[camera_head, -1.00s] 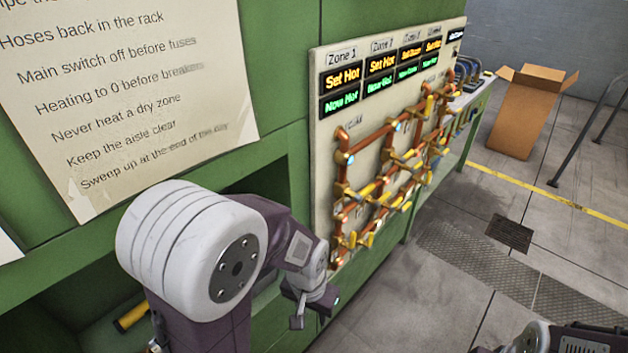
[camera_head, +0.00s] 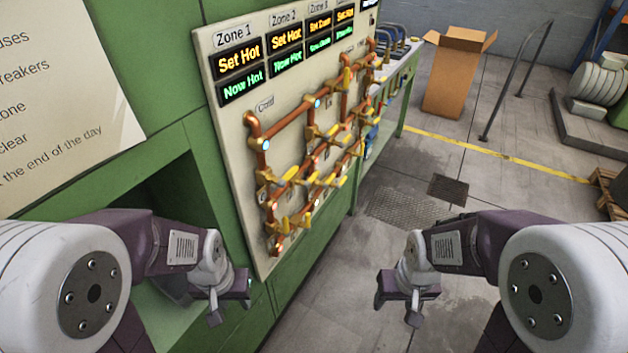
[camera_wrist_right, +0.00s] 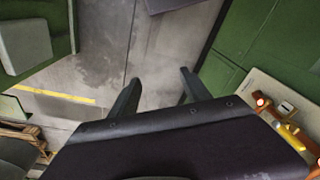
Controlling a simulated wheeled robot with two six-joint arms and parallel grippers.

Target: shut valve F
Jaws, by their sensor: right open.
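The valve panel (camera_head: 228,160) stands left of centre in the head view, with copper pipes (camera_head: 262,120) and several yellow-handled valves (camera_head: 285,178) on it. The letters by the valves are too small to read, so I cannot tell which is valve F. My left gripper (camera_head: 230,302) is low in front of the green cabinet, left of the valves, apart from them; its fingers look spread and empty. My right gripper (camera_head: 400,303) is open and empty over the floor, right of the panel. Its spread fingers show in the right wrist view (camera_wrist_right: 157,80); a yellow valve handle (camera_wrist_right: 290,137) is at the right edge there.
Zone displays (camera_head: 238,58) run along the panel's top. A green bench (camera_head: 400,95) continues behind it. An open cardboard box (camera_head: 452,80) and a metal rail (camera_head: 515,75) stand further back. The grey floor (camera_head: 350,280) between my arms is clear.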

